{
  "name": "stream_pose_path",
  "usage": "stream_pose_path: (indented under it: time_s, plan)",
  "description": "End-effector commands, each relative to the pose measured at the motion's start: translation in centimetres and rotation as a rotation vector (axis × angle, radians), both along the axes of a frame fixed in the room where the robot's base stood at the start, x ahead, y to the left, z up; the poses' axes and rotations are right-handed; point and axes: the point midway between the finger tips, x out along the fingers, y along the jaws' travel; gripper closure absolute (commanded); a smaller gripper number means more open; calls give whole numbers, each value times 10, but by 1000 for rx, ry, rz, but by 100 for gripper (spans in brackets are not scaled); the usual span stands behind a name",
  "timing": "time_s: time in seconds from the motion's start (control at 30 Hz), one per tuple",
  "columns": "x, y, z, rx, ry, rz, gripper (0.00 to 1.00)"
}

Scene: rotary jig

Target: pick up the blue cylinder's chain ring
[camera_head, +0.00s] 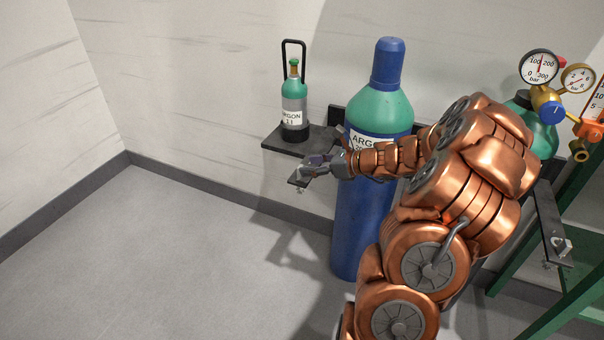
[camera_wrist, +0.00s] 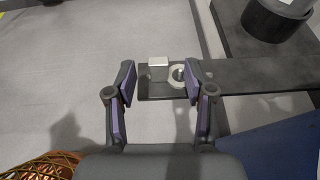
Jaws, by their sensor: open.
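The blue cylinder (camera_head: 358,230) stands upright against the wall, with a green shoulder and a blue cap. My arm covers part of it. A blue surface in the wrist view (camera_wrist: 285,145) looks like its side. A pale chain ring (camera_wrist: 171,76) lies on a dark bracket arm (camera_wrist: 250,74), beside a small light block (camera_wrist: 158,62). My gripper (camera_wrist: 161,82) is open and empty. Its fingertips lie either side of the ring and block in the picture, with the ring nearer the right finger. The gripper also shows over the bracket's end in the head view (camera_head: 318,167). I cannot tell the height gap.
A small argon bottle (camera_head: 294,108) with a black handle stands on a dark shelf (camera_head: 275,146) behind the gripper. Gauges (camera_head: 540,66) and a green frame (camera_head: 560,220) stand at the right. Another bracket (camera_head: 552,228) sits right of my arm. The floor at left is clear.

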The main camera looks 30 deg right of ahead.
Motion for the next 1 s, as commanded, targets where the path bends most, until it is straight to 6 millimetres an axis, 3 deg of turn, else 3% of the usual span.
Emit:
stream_pose_path:
  time_s: [0.3, 0.6, 1.0]
  plan:
    - [29, 19, -17, -2, 0, 2, 47]
    - [31, 20, -17, -1, 0, 0, 48]
    - [31, 20, -17, -2, 0, 2, 90]
